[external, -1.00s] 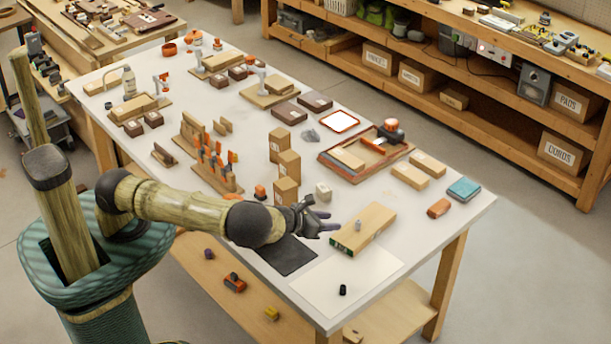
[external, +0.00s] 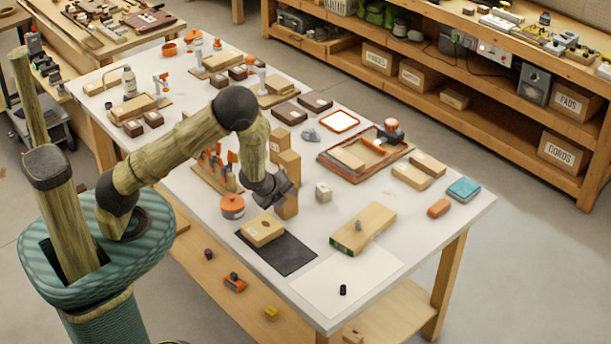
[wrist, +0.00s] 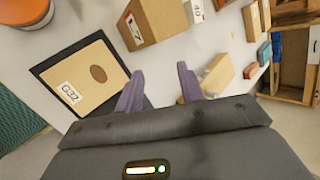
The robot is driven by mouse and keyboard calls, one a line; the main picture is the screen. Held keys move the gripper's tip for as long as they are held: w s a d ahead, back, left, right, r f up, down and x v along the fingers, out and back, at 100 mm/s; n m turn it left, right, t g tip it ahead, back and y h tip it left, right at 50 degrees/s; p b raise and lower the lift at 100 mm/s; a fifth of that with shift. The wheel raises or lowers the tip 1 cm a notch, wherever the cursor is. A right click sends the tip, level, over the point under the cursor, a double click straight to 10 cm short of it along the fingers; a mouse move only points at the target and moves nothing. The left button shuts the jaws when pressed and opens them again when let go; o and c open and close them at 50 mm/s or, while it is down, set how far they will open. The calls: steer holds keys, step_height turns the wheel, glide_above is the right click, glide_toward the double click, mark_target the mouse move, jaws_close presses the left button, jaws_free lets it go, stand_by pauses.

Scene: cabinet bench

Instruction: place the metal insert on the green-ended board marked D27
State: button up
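The green-ended board (external: 376,219) lies on the table in the external view, right of the black mat. The grey metal insert (external: 358,226) stands on its top near the middle. Any marking on this board is too small to read. My gripper (external: 284,190) is up and left of the board, near an upright wooden block, and whether they touch is unclear. In the wrist view my gripper (wrist: 159,82) is open, its two purple-grey fingers apart with nothing between them. A pale board (wrist: 217,75) shows beyond the right finger, its near end hidden.
A labelled wooden board (external: 262,230) with a dark oval spot lies on the black mat (external: 288,258). An orange-lidded pot (external: 232,207) and upright blocks (external: 288,163) stand close by. A black cylinder (external: 343,290) sits on the white sheet (external: 320,283), otherwise clear.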

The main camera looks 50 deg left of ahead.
steer(key=s+a+r+n+g+h, duration=0.1)
steer(key=s+a+r+n, duration=0.3)
steer(key=s+r+n, duration=0.4)
steer(key=s+a+r+n+g, duration=0.3)
steer(key=s+a+r+n, duration=0.2)
steer(key=s+r+n, duration=0.3)
steer(key=n, duration=0.4)
steer(key=shift+s+r+g+h, duration=0.15)
steer(key=shift+s+g+h, duration=0.15)
steer(key=shift+g+h, duration=0.1)
stand_by(2.9)
